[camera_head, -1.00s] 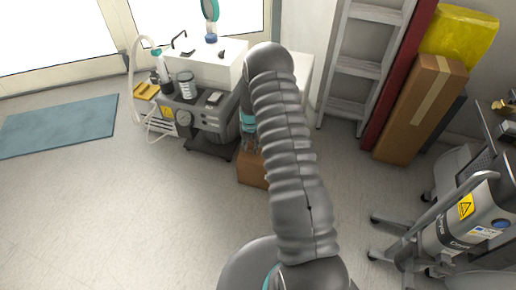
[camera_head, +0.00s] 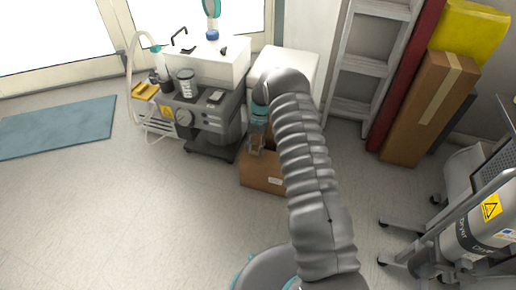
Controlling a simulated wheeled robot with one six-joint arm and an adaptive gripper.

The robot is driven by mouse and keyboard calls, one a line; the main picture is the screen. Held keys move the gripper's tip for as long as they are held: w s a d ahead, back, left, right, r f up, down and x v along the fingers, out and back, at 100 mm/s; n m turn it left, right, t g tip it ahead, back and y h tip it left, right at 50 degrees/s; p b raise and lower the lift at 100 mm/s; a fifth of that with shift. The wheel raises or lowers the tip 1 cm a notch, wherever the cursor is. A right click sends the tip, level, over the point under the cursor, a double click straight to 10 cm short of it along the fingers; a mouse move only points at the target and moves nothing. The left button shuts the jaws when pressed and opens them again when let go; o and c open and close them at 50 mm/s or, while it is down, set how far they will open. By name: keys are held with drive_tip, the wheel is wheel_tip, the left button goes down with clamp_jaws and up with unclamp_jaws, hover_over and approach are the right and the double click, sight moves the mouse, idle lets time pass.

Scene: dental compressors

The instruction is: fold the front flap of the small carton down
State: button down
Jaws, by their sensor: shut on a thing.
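The small carton (camera_head: 262,177) is a brown box on the floor, right of the compressor cart, with a pale label low on its front. My arm partly covers its right side. My gripper (camera_head: 256,149) points down at the carton's upper front edge, below the teal ring of my wrist. It is shut on the carton's front flap, which is small and mostly hidden by the fingers. How far the flap is folded cannot be made out.
The compressor cart (camera_head: 197,118) stands close on the left, and a white box (camera_head: 291,65) stands behind the carton. A ladder (camera_head: 372,50) and a tall carton (camera_head: 428,108) lean at the right. A wheeled unit (camera_head: 480,225) stands at the lower right. The front-left floor is clear.

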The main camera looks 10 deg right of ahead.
drive_tip(key=shift+f, duration=0.1)
drive_tip(key=c, duration=0.7)
unclamp_jaws()
drive_tip(key=v, duration=1.2)
drive_tip(key=shift+d, duration=0.15)
drive_tip(key=shift+m, duration=0.3)
